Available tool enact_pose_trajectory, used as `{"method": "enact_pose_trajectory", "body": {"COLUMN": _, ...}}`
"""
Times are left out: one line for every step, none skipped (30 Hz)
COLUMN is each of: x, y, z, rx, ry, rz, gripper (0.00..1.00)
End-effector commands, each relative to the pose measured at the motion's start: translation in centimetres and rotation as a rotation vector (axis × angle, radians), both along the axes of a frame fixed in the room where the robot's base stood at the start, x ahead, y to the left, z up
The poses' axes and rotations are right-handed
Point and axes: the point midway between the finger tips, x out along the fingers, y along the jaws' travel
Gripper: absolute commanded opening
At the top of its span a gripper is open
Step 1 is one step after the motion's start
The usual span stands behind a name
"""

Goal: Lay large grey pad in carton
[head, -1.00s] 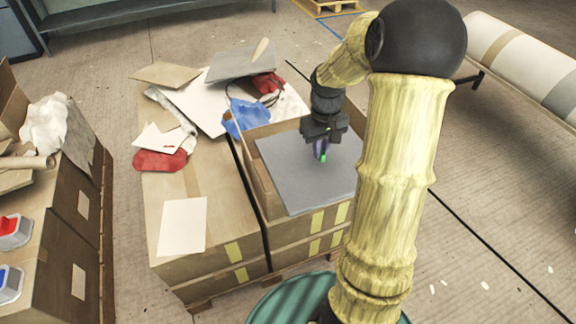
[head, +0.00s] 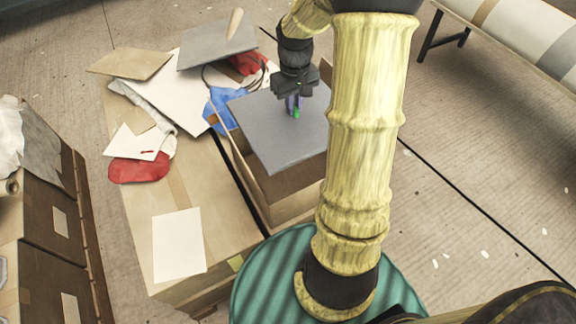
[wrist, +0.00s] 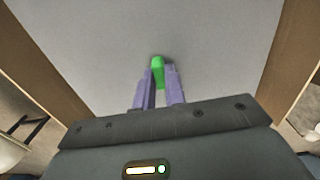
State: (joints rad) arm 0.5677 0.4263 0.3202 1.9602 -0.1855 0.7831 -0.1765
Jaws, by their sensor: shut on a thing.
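The large grey pad (head: 275,138) is a flat, roughly square sheet with a small green grip piece (wrist: 158,72) on its top. My gripper (head: 293,105) is shut on the green piece, and its purple fingers also show in the wrist view (wrist: 159,85). The pad lies roughly level over the opening of the cardboard carton (head: 290,207), hiding its inside. In the wrist view, brown carton walls (wrist: 42,75) show on both sides of the pad. I cannot tell whether the pad is above the rim or just inside it.
Left of the carton, another box top (head: 190,200) holds a white sheet (head: 179,245), a red glove-like item (head: 138,170), and a second grey sheet (head: 217,43). A blue cloth (head: 220,107) lies against the carton's back left. More cartons (head: 45,215) stand at far left. The right floor is largely clear.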

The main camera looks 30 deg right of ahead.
Motion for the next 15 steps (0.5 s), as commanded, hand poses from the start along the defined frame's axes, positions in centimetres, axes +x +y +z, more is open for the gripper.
{"method": "enact_pose_trajectory", "body": {"x": 0.0, "y": 0.0, "z": 0.0, "rx": 0.000, "ry": 0.000, "rz": 0.000, "gripper": 0.00}}
{"method": "enact_pose_trajectory", "body": {"x": 0.0, "y": 0.0, "z": 0.0, "rx": 0.000, "ry": 0.000, "rz": 0.000, "gripper": 0.00}}
{"method": "enact_pose_trajectory", "body": {"x": 0.0, "y": 0.0, "z": 0.0, "rx": 0.000, "ry": 0.000, "rz": 0.000, "gripper": 0.00}}
{"method": "enact_pose_trajectory", "body": {"x": 0.0, "y": 0.0, "z": 0.0, "rx": 0.000, "ry": 0.000, "rz": 0.001, "gripper": 0.00}}
{"method": "enact_pose_trajectory", "body": {"x": 0.0, "y": 0.1, "z": 0.0, "rx": 0.000, "ry": 0.000, "rz": 0.001, "gripper": 0.00}}
{"method": "enact_pose_trajectory", "body": {"x": 0.0, "y": 0.1, "z": 0.0, "rx": 0.000, "ry": 0.000, "rz": 0.001, "gripper": 0.00}}
{"method": "enact_pose_trajectory", "body": {"x": 0.0, "y": 0.1, "z": 0.0, "rx": 0.000, "ry": 0.000, "rz": 0.001, "gripper": 0.00}}
{"method": "enact_pose_trajectory", "body": {"x": 0.0, "y": 0.1, "z": 0.0, "rx": 0.000, "ry": 0.000, "rz": 0.001, "gripper": 0.00}}
{"method": "enact_pose_trajectory", "body": {"x": 0.0, "y": 0.1, "z": 0.0, "rx": 0.000, "ry": 0.000, "rz": 0.001, "gripper": 0.00}}
{"method": "enact_pose_trajectory", "body": {"x": 0.0, "y": 0.1, "z": -0.1, "rx": 0.000, "ry": 0.000, "rz": 0.002, "gripper": 0.00}}
{"method": "enact_pose_trajectory", "body": {"x": 0.0, "y": 0.1, "z": -0.2, "rx": 0.000, "ry": 0.001, "rz": 0.002, "gripper": 0.00}}
{"method": "enact_pose_trajectory", "body": {"x": 0.0, "y": 0.1, "z": -0.5, "rx": 0.000, "ry": 0.001, "rz": 0.002, "gripper": 0.00}}
{"method": "enact_pose_trajectory", "body": {"x": 0.0, "y": 0.1, "z": -0.8, "rx": 0.001, "ry": 0.003, "rz": 0.002, "gripper": 0.00}}
{"method": "enact_pose_trajectory", "body": {"x": 0.0, "y": 0.1, "z": -1.2, "rx": 0.002, "ry": 0.004, "rz": 0.002, "gripper": 0.00}}
{"method": "enact_pose_trajectory", "body": {"x": 0.0, "y": 0.1, "z": -1.9, "rx": 0.002, "ry": 0.004, "rz": 0.002, "gripper": 0.00}}
